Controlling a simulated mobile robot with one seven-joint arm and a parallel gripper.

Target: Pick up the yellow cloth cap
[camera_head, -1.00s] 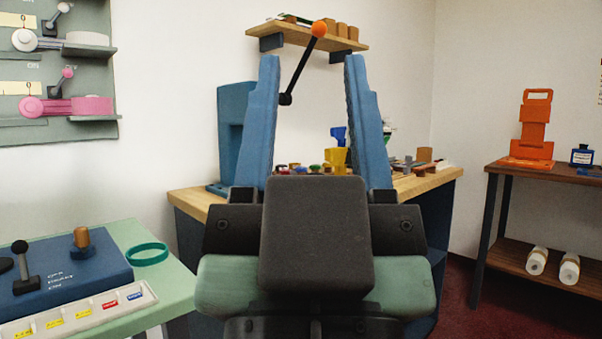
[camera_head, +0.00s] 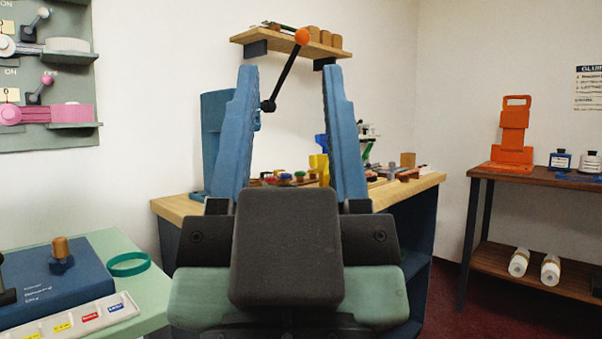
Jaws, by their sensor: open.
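My gripper (camera_head: 289,72) is in the middle of the view, with its two blue fingers pointing up and spread wide apart. It is open, with nothing held between the fingers. Behind it is a wooden-topped counter (camera_head: 415,186) with several small coloured items. A yellow object (camera_head: 320,168) shows between the fingers, near the right one, below a blue piece. I cannot tell whether it is the yellow cloth cap. The small coloured round items (camera_head: 285,177) beside it are too small to make out, and my gripper hides part of the counter.
A wall shelf (camera_head: 285,42) and a black rod with an orange ball (camera_head: 302,36) are behind the fingers. A green table (camera_head: 145,290) with a blue box (camera_head: 55,280) stands at left. A brown table (camera_head: 530,177) with an orange stand (camera_head: 513,135) stands at right.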

